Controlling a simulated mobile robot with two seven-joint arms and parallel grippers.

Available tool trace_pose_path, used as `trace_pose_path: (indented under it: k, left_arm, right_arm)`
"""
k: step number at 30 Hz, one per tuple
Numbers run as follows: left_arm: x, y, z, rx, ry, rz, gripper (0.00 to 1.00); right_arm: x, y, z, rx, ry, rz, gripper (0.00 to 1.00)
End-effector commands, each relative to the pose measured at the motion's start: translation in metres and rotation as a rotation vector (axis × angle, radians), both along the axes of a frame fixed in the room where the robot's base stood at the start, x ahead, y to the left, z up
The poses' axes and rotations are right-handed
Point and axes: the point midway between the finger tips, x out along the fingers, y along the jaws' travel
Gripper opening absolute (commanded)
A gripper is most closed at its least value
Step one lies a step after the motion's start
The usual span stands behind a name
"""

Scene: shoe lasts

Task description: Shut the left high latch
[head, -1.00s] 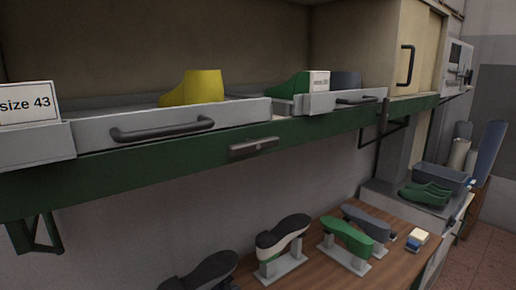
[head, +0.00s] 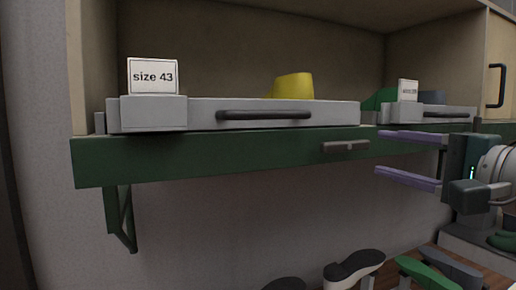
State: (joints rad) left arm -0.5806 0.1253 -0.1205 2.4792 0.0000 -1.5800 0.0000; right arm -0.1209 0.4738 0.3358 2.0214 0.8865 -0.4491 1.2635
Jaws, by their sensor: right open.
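A small grey latch (head: 345,146) lies horizontally on the front of the green shelf beam, below the right end of the left tray. The frames do not clearly show whether it is open or shut. My right gripper (head: 379,154) comes in from the right with two purple fingers, one above the other. It is open and empty, and its fingertips point left, just right of the latch in the picture. I cannot tell how far in front of the beam they are. My left gripper is out of view.
A grey tray (head: 335,113) with a dark handle and a "size 43" sign (head: 153,76) sits on the green beam (head: 220,158); a yellow last (head: 292,86) stands behind its front. A second tray (head: 392,115) is at right. Several lasts stand below.

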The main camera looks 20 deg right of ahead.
Motion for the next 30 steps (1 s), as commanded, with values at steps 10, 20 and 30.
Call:
trace_pose_path:
  k: [10,20,30]
  left_arm:
    - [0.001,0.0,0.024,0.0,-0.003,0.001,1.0]
    - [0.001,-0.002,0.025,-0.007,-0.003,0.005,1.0]
    - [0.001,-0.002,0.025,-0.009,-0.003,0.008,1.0]
  right_arm:
    - [0.059,0.005,0.003,-0.005,0.002,0.0,0.54]
    - [0.081,0.007,0.0,-0.007,0.002,0.002,0.54]
    - [0.082,0.008,0.0,-0.007,0.003,0.002,0.42]
